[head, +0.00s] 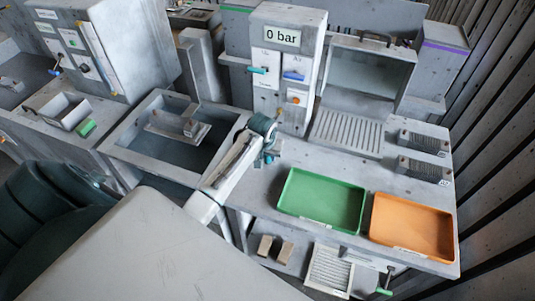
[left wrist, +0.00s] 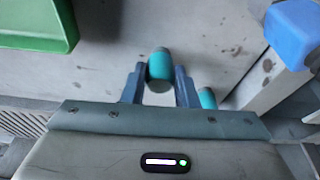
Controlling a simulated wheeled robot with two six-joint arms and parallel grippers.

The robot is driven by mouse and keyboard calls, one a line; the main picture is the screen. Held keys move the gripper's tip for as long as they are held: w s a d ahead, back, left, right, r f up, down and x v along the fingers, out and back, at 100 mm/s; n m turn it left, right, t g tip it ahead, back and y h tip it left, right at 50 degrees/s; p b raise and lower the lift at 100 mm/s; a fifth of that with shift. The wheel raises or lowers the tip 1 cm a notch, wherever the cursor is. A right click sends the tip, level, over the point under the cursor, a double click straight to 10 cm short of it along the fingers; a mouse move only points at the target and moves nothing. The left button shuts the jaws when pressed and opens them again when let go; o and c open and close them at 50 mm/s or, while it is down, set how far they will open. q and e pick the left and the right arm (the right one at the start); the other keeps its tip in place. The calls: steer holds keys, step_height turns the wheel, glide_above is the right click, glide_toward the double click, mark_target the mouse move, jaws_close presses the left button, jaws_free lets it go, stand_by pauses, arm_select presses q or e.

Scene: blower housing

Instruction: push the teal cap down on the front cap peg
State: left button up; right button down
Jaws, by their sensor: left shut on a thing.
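My left gripper (left wrist: 159,84) is shut on a teal cap (left wrist: 160,64), which sits between its two fingers in the left wrist view. A second teal piece (left wrist: 207,98) stands beside the right finger, partly hidden. In the head view my left gripper (head: 270,155) is low over the bench, in front of the 0 bar panel, with small teal parts around it. The front cap peg cannot be made out clearly. My right gripper is not in view.
A green tray (head: 286,200) and an orange tray (head: 378,238) lie right of the gripper. The 0 bar panel (head: 298,52) stands behind it. A sunken basin (head: 120,150) is to the left. A blue part (left wrist: 294,32) shows at upper right in the wrist view.

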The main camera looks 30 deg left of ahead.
arm_select(q)
steer(key=o, duration=1)
steer(key=shift+r, duration=0.1)
steer(key=shift+b+v, duration=1.6)
steer(key=shift+v, duration=3.7)
